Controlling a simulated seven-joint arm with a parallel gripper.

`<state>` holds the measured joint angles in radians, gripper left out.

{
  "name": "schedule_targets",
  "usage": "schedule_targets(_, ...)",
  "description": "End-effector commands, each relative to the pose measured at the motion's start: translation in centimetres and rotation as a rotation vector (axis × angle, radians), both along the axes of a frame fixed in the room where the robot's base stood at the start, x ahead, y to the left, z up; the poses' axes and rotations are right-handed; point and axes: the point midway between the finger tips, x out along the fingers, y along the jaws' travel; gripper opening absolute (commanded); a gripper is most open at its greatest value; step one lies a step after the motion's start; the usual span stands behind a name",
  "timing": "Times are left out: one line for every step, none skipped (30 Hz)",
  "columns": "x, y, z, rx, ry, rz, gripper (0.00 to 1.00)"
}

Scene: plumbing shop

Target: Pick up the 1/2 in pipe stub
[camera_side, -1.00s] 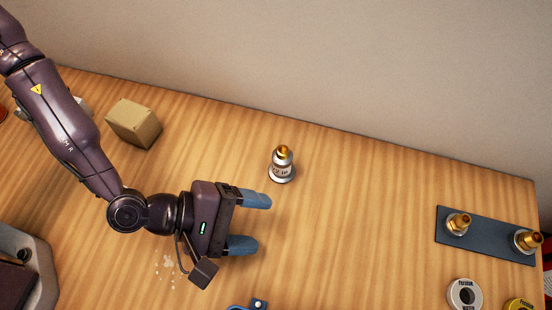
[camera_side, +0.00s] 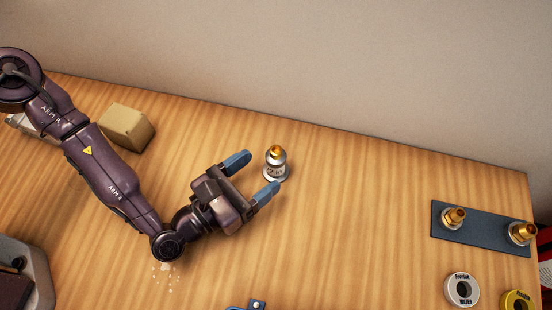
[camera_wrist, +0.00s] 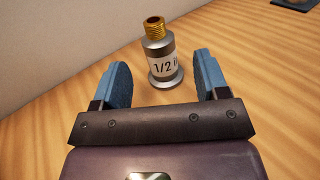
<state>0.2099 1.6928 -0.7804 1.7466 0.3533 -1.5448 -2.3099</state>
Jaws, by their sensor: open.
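The 1/2 in pipe stub (camera_side: 275,165) stands upright on the wooden bench, a silver body with a brass threaded top.
A cardboard box (camera_side: 127,127) sits at the back left. A dark plate (camera_side: 484,233) with two brass fittings lies at the right, with a white ring (camera_side: 462,289) and a yellow ring (camera_side: 517,301) in front. A grey bin (camera_side: 38,277) is at the front left.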

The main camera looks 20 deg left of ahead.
Motion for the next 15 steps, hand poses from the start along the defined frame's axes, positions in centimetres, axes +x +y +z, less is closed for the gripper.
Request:
schedule_targets(0.8,-0.5,0.4,-0.003,-0.009,0.003,0.68)
schedule_targets(1.0,-0.6,0.4,-0.003,-0.008,0.002,0.68)
schedule_targets(1.3,-0.8,0.4,-0.004,-0.007,0.002,0.68)
schedule_targets(1.4,-0.9,0.4,-0.003,-0.006,0.002,0.68)
schedule_targets(1.5,-1.0,0.4,-0.003,-0.006,0.001,0.68)
schedule_targets(1.6,-1.1,0.4,-0.003,-0.005,0.001,0.68)
schedule_targets(1.8,-1.2,0.4,-0.003,-0.005,0.002,0.68)
schedule_targets(2.1,-1.4,0.4,-0.004,-0.007,0.003,0.68)
schedule_targets(2.5,-1.7,0.4,-0.004,-0.007,0.002,0.68)
schedule_targets(2.9,-1.9,0.4,-0.003,-0.008,0.003,0.68)
schedule_targets(3.3,-2.2,0.4,-0.003,-0.008,0.003,0.68)
schedule_targets(3.9,-2.6,0.5,-0.003,-0.008,0.003,0.68)
schedule_targets(4.2,-2.8,0.4,-0.003,-0.008,0.003,0.68)
schedule_targets(4.5,-3.0,0.4,-0.002,-0.007,0.002,0.68)
schedule_targets(4.9,-3.3,0.4,-0.003,-0.008,0.003,0.68)
